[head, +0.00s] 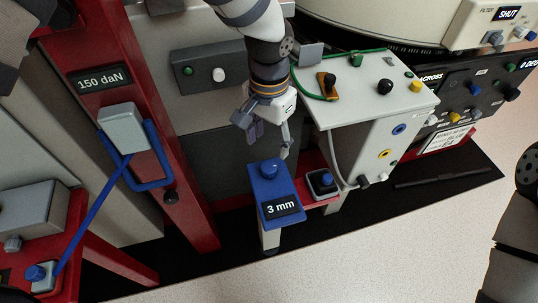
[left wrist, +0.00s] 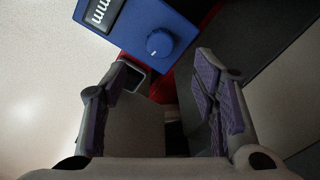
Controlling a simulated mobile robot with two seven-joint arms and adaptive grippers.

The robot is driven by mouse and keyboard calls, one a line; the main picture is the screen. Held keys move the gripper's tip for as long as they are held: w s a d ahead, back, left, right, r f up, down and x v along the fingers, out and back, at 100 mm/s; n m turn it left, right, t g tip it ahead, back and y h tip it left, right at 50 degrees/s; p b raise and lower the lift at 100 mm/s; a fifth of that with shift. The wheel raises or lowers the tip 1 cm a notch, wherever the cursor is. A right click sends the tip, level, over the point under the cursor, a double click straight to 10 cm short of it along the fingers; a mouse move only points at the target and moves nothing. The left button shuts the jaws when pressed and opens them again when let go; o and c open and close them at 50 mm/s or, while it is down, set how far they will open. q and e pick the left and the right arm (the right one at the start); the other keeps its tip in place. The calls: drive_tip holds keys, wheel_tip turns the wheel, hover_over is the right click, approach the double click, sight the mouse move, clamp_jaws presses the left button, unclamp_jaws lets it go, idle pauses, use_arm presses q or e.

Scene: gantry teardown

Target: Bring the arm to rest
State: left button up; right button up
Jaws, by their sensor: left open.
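My left gripper (head: 268,143) hangs from its arm in the upper middle of the head view. Its jaws are apart and hold nothing that I can see. It is just above and behind a blue box (head: 281,198) with a blue knob and a "3 mm" display. In the left wrist view, the open fingers (left wrist: 160,98) have purple pads, and the blue box (left wrist: 150,22) is beyond their tips, apart from them. Part of my right arm shows at the right edge of the head view; its gripper is out of the frame.
A white control box (head: 370,90) with knobs and an orange switch stands close right of the gripper. A red post (head: 150,90) with a "150 daN" display and a blue handle (head: 128,167) is to the left. Pale floor is clear in front.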

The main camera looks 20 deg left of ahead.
use_arm(q)
wheel_tip(320, 180, up, 3)
drive_tip(key=shift+f, duration=0.2)
drive_tip(key=s+a+f+n+g+h+p, duration=0.1)
drive_tip(key=s+a+f+n, duration=0.1)
drive_tip(key=s+f, duration=1.15)
drive_tip(key=s+a+f+n, duration=0.1)
drive_tip(key=s+a, duration=0.3)
drive_tip(key=s, duration=0.8)
drive_tip(key=s+a+f+n+g+y+p, duration=0.1)
drive_tip(key=s+a, duration=0.3)
drive_tip(key=s, duration=0.8)
drive_tip(key=shift+f+n, duration=0.2)
drive_tip(key=shift+n, duration=0.1)
use_arm(e)
drive_tip(key=shift+t, duration=0.6)
drive_tip(key=w+r, duration=0.3)
